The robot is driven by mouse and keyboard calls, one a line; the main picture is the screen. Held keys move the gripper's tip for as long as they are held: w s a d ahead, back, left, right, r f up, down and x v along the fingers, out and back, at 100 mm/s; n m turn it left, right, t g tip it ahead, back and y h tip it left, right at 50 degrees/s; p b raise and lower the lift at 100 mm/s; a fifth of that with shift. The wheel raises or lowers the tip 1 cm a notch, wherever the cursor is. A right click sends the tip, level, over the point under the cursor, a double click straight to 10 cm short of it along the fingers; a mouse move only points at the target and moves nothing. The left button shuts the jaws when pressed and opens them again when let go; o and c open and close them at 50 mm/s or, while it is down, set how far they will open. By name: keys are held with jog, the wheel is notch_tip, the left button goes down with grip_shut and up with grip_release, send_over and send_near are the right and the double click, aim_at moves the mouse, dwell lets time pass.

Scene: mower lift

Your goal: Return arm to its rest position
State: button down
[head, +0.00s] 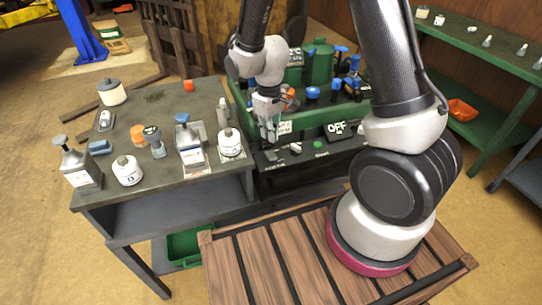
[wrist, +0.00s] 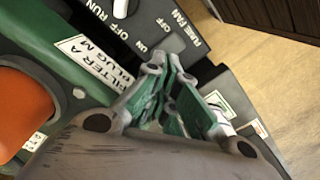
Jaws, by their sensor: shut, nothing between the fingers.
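My arm reaches from the right of the head view over a green machine (head: 352,108) and bends down to my gripper (head: 269,134). The gripper hangs beside the machine's dark front panel (head: 275,178), close to the bench's right edge. It is shut and empty. In the wrist view the fingers of my gripper (wrist: 170,84) are together in front of the panel with its ON and OFF markings (wrist: 150,35). A white label (wrist: 92,62) and an orange round part (wrist: 22,108) show on the machine. Whether the fingertips touch the panel, I cannot tell.
A grey workbench (head: 140,200) at left holds several bottles, jars and small parts. A green shelf (head: 490,60) stands at right, with an orange tray (head: 462,110) below its top. A slatted wooden platform (head: 290,262) lies in front. Blue-capped parts sit on the machine behind my gripper.

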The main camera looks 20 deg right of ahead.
jog(key=shift+r, duration=0.85)
jog(key=shift+m+g+h, duration=0.3)
jog(key=shift+g, duration=0.4)
jog(key=s, duration=0.1)
jog(key=s+d, duration=0.1)
jog(key=s, duration=0.1)
jog(key=shift+s+d, duration=0.25)
jog(key=shift+s, duration=0.15)
jog(key=s+d+r+m+t, duration=0.1)
jog(key=s+d+r, duration=0.3)
jog(key=r, duration=0.4)
jog(key=s+d+r+m+t, duration=0.2)
jog(key=s+d+r, duration=0.3)
jog(key=r, duration=0.4)
jog(key=s+d+r+m+t, duration=0.2)
jog(key=s+d+r, duration=0.2)
jog(key=s+r, duration=0.2)
notch_tip(320, 180, up, 3)
jog(key=shift+d+f+t, duration=0.1)
jog(key=shift+d+t, duration=0.1)
jog(key=shift+t, duration=0.2)
jog(key=shift+s, duration=0.1)
